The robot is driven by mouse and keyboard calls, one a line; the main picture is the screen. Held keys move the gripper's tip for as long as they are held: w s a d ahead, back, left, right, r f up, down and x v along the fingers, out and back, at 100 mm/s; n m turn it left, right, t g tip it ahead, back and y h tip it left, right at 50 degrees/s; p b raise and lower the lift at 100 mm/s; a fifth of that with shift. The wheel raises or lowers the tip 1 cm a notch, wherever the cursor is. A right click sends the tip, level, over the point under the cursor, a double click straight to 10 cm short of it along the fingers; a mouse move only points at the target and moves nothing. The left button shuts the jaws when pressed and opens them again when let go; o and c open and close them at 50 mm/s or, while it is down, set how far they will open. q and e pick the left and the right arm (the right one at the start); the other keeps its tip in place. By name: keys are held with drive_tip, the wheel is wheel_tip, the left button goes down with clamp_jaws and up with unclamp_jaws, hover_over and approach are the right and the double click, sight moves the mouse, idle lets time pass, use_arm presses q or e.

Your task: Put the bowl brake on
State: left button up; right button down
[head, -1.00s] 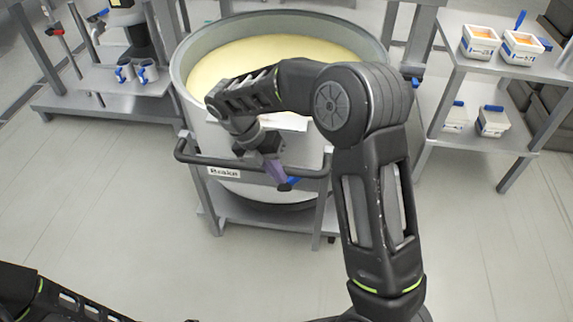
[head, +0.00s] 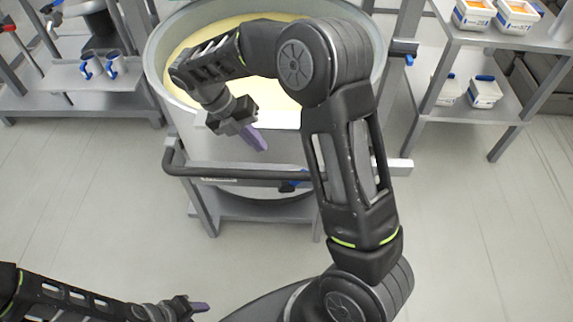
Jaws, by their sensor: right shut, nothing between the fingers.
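A large round metal bowl (head: 162,84) filled with pale yellow stuff stands in a wheeled frame. A dark push bar (head: 235,172) runs across its front. A small white label (head: 218,180), too thin to read now, sits under the bar. My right gripper (head: 258,140), with purple fingers, is shut and empty in front of the bowl wall, above the bar and apart from the blue piece. My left gripper (head: 200,308) is low at the bottom left, away from the bowl.
A shelf unit (head: 440,130) on the right holds several white tubs with blue parts. A low metal stand (head: 120,82) at the left holds cups (head: 88,68). My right arm covers part of the bowl's right side. The floor in front is clear.

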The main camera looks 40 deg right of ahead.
approach(293, 182)
drive_tip(key=f, duration=0.1)
drive_tip(key=shift+s+d+f, duration=0.25)
drive_tip(key=shift+d+f, duration=0.3)
drive_tip(key=shift+s+d+f, duration=0.2)
drive_tip(key=shift+d+f, duration=0.35)
drive_tip(key=shift+d, duration=0.05)
drive_tip(key=shift+s+d+f, duration=0.25)
drive_tip(key=shift+d+f, duration=0.3)
